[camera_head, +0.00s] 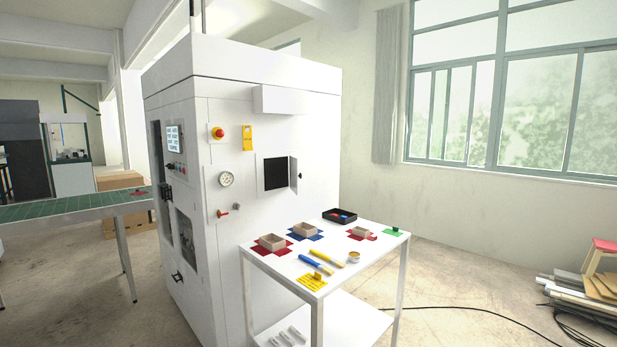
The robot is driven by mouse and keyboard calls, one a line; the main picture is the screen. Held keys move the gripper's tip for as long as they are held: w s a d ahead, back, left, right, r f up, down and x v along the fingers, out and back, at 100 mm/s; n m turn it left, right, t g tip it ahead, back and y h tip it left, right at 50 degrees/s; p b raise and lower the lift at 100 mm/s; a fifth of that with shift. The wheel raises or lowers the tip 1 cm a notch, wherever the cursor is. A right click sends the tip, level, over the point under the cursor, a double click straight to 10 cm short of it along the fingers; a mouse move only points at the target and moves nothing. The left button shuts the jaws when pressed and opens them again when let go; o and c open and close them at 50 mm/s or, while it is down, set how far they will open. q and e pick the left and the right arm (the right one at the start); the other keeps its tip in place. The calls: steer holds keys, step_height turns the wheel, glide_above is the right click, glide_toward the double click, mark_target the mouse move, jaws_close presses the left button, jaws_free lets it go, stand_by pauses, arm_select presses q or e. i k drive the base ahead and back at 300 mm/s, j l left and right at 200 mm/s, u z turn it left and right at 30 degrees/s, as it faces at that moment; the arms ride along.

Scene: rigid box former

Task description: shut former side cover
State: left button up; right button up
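The white box former (245,240) stands in the middle of the head view. Its right-hand face has a square dark opening (275,174). A small white hinged cover (294,174) stands open at the opening's right edge, swung outward, with a small dark knob (300,176) on it. The former's left-hand face has a panel (187,235) with a view into the machine and a dark handle (177,277) below it. I cannot tell if that panel is a cover. Neither of my grippers is in view.
A white table (350,283) stands against the former's right-hand face, below the opening. It holds small boxes (272,242), a black tray (340,215) and tools (316,265). A green conveyor (75,205) is at left. A black cable (460,309) crosses the floor at right.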

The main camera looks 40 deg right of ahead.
mark_target(293, 161)
steer(key=k+l, duration=0.2)
steer(key=l, duration=0.15)
steer(key=k+l+z, duration=0.1)
steer(key=l, duration=0.25)
steer(key=k+l, duration=0.3)
steer(key=l+z, duration=0.2)
steer(key=l, duration=0.95)
steer(key=i+l, duration=0.3)
steer(key=l, duration=0.2)
steer(key=i+l+z, duration=0.15)
steer(key=i+l, duration=0.15)
steer(key=l, duration=0.2)
steer(key=l+u, duration=0.15)
steer(key=l, duration=0.25)
steer(key=k+l+u, duration=0.1)
steer(key=l, duration=0.3)
steer(key=k+l+u, duration=0.15)
steer(key=l, duration=0.25)
steer(key=k+l+u, duration=0.15)
steer(key=l, duration=0.2)
steer(key=l+u, duration=0.3)
steer(key=l, duration=0.85)
steer(key=i+l+u, duration=0.15)
steer(key=l, duration=0.25)
steer(key=i+l+u, duration=0.15)
steer(key=l, duration=0.25)
steer(key=i+l+u, duration=0.15)
steer(key=l, duration=0.3)
steer(key=k+j, duration=0.05)
